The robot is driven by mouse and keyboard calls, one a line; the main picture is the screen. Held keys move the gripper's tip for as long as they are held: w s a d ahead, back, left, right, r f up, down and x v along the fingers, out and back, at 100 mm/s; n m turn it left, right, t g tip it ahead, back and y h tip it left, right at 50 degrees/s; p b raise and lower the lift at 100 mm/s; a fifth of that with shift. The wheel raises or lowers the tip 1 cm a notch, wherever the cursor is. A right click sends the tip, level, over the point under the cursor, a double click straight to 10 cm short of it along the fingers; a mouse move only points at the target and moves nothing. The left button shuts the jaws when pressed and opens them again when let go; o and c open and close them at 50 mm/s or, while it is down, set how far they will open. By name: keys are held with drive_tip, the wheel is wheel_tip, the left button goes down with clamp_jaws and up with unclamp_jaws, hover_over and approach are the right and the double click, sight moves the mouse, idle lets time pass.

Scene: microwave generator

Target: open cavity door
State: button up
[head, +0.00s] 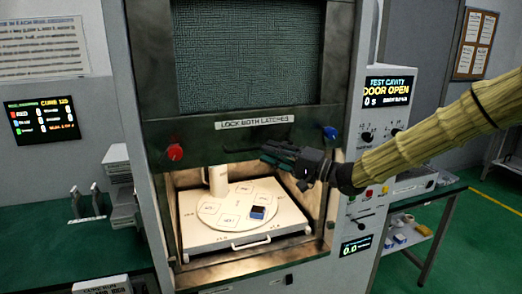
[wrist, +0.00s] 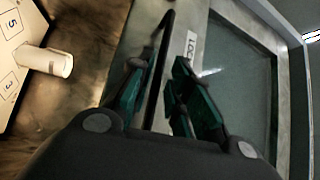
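The cavity door (head: 190,124) is a dark panel with a mesh window, and it stands raised above the open cavity. Its label reads "LOCK BOTH LATCHES". A red latch knob (head: 175,152) is at its left and a blue one (head: 330,133) at its right. My gripper (head: 268,153) is at the door's lower edge, right of centre. In the wrist view my gripper (wrist: 158,68) has its fingers apart, with a dark handle bar (wrist: 164,38) running between them. A gap shows beside the bar, though contact lower down is hidden. The display (head: 388,91) reads "DOOR OPEN".
A green bench (head: 40,215) is at left; a cart (head: 415,240) is at right.

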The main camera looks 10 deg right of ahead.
drive_tip(key=v, duration=0.7)
drive_tip(key=shift+s+d, duration=0.15)
drive_tip(key=shift+d, duration=0.05)
drive_tip(key=shift+f, duration=0.2)
drive_tip(key=s+a+f+g+h, duration=0.1)
drive_tip(key=s+a+f+h, duration=0.15)
drive_tip(key=f, duration=0.95)
drive_tip(key=s+a+f+g+h, duration=0.1)
drive_tip(key=s+f+h, duration=0.2)
drive_tip(key=f, duration=0.9)
drive_tip(key=s+a+f+g+h, duration=0.1)
drive_tip(key=s+f+h, duration=0.15)
drive_tip(key=f, duration=1.05)
drive_tip(key=s+f+n+g+h, duration=0.2)
drive_tip(key=s+f+g+h, duration=0.25)
drive_tip(key=s+f, duration=1.2)
drive_tip(key=s+d+f+n+g+h, duration=0.1)
drive_tip(key=s+f+g, duration=0.1)
drive_tip(key=s, duration=0.7)
drive_tip(key=s+d+f+n+g+h, duration=0.1)
drive_tip(key=s+f+n+g+h, duration=0.1)
drive_tip(key=s, duration=0.7)
drive_tip(key=shift+s+d+f+n, duration=0.2)
drive_tip(key=shift+f+n, duration=0.1)
drive_tip(key=shift+f, duration=0.55)
drive_tip(key=shift+w+g, duration=0.1)
drive_tip(key=shift+g, duration=0.15)
